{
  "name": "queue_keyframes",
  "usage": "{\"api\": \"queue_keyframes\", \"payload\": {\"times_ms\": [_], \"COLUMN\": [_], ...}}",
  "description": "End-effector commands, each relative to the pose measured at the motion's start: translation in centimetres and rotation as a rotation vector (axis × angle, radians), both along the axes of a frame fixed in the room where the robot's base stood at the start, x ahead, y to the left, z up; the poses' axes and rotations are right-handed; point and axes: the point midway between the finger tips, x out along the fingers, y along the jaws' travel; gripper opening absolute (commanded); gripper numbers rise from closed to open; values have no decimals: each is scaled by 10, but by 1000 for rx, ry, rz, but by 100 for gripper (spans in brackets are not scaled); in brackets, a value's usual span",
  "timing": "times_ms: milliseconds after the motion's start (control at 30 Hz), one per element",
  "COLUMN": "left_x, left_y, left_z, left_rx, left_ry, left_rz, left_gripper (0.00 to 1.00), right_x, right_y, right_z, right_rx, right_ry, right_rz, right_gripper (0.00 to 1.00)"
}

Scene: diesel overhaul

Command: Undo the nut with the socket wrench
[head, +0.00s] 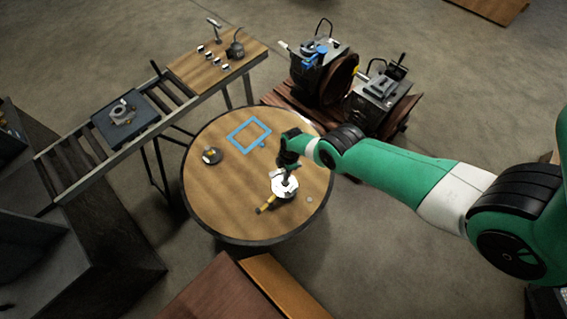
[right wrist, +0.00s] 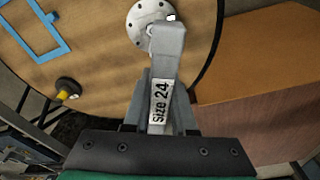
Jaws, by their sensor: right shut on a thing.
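My right gripper (head: 288,168) is over the round wooden table (head: 225,215), shut on a grey socket wrench (right wrist: 165,75) marked "Size 24". The wrench's far end is at a white round flange (right wrist: 142,20) with several holes around its rim. A small bright tip (right wrist: 171,17) shows at the wrench's end; I cannot tell whether the socket is seated on the nut. My left gripper is not in view.
A blue square frame (head: 237,145) and a dark round part (head: 211,155) lie on the table. A small grey piece (head: 309,199) is near its right edge. A roller conveyor (head: 85,165) stands left, and engine parts (head: 325,70) stand behind.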

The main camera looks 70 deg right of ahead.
Motion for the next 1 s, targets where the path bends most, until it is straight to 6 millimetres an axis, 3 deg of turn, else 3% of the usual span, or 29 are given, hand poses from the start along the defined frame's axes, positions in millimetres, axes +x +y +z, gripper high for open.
{"api": "queue_keyframes", "payload": {"times_ms": [100, 200, 467, 667, 1000], "left_x": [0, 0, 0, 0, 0], "left_y": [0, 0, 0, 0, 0], "left_z": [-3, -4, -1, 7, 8], "left_rx": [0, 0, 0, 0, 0], "left_ry": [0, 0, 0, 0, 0], "left_rz": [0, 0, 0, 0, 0], "left_gripper": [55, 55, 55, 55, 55], "right_x": [3, 2, 1, 1, 3], "right_y": [-20, -27, -28, -29, -31], "right_z": [12, 18, 19, 17, 8], "right_rx": [-3, -1, -1, -1, -3], "right_ry": [-5, -3, -1, -2, -4], "right_rz": [79, 127, 79, -211, -850], "right_gripper": [0, 0, 0, 0, 0]}}
